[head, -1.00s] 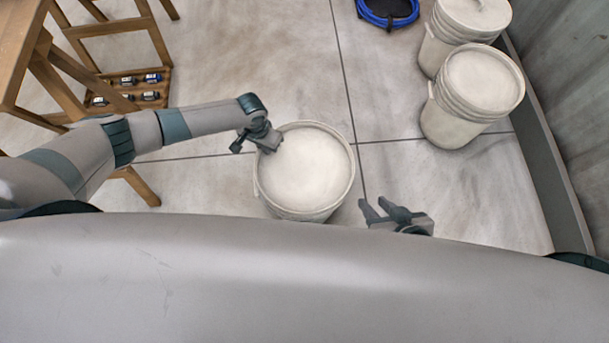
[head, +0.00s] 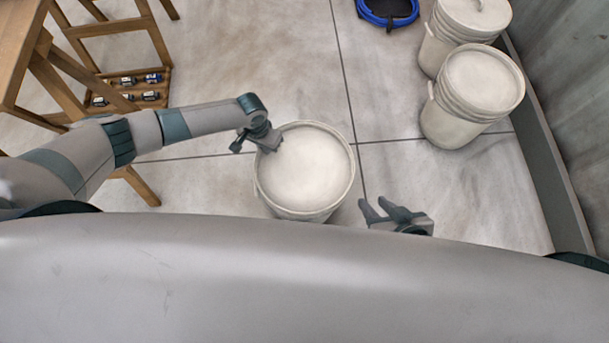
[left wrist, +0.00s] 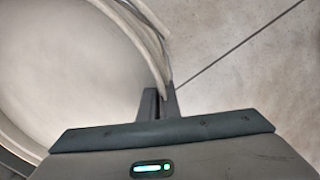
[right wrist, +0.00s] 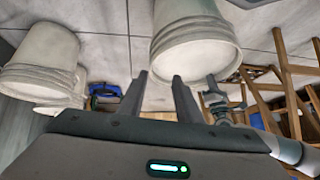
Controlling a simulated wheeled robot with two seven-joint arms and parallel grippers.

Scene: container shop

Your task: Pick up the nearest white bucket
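The nearest white bucket (head: 306,170) stands upright on the floor in front of my body, with a pale lid or top. It also shows large in the left wrist view (left wrist: 60,70) and in the right wrist view (right wrist: 193,38). My left gripper (head: 252,146) is at the bucket's left rim. In the left wrist view its fingers (left wrist: 160,100) are close together, with the rim running in between them, so they look shut on it. My right gripper (head: 372,203) is right of the bucket, apart from it; its fingers (right wrist: 160,76) are spread and empty.
Two more white buckets stand at the right, one nearer (head: 470,95) and one behind (head: 465,22), by the wall (head: 565,90). A blue coiled hose or cable (head: 388,12) lies at the back. Wooden furniture (head: 110,40) stands at the left. Floor between is clear.

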